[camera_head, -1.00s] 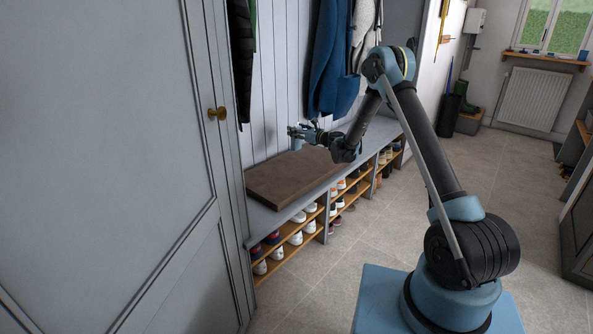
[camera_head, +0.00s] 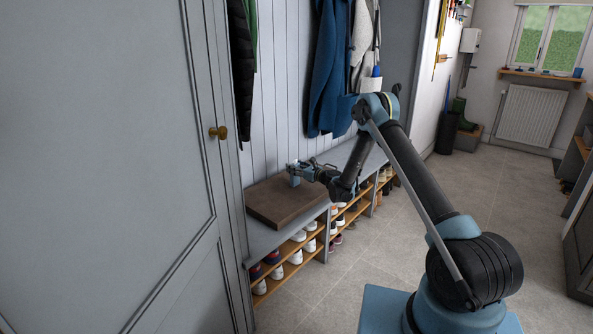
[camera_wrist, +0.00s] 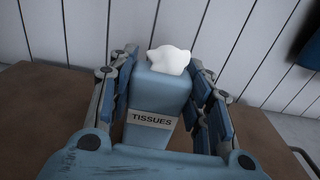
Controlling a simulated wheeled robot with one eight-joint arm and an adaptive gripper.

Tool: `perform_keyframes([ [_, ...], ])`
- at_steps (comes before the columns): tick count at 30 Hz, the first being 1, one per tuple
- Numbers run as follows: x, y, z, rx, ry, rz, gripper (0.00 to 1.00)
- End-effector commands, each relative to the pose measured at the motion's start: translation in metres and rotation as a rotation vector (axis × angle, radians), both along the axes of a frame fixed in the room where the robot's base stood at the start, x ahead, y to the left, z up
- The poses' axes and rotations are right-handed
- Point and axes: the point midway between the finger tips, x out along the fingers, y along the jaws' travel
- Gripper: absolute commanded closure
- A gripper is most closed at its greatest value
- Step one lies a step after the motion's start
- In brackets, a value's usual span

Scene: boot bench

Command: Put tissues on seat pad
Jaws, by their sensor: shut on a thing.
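The tissues (camera_wrist: 160,92) are a pale blue box with a "TISSUES" label and a white tissue sticking out of the top, upright in the wrist view. My gripper (camera_wrist: 163,88) has its fingers on both sides of the box and is shut on it. In the head view my gripper (camera_head: 296,172) is over the back right part of the brown seat pad (camera_head: 278,207), with the tissues (camera_head: 295,180) showing small below it. The pad also shows in the wrist view (camera_wrist: 35,110). I cannot tell whether the box's base touches the pad; my gripper hides it.
The seat pad lies on a grey bench (camera_head: 262,240) with shoe shelves (camera_head: 290,265) below. A panelled wall is close behind. Blue coats (camera_head: 330,75) hang to the right above the bench. A tall grey cupboard (camera_head: 100,160) stands at the left.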

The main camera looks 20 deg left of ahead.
Motion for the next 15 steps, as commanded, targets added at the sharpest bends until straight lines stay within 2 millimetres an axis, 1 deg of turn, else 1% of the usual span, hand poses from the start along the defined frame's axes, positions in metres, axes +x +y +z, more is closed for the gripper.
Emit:
perform_keyframes([
  [10,-0.0002,0.0001,-0.0027,0.000,0.000,0.000,0.78],
  [11,-0.0001,0.0001,-0.0026,0.000,0.000,0.000,0.50],
  [12,-0.0002,0.0000,-0.0024,0.000,0.000,0.000,0.41],
  [13,-0.0002,0.0000,-0.0024,0.000,0.000,0.000,0.35],
  [15,-0.0002,0.0000,-0.0024,0.000,0.000,0.000,0.35],
])
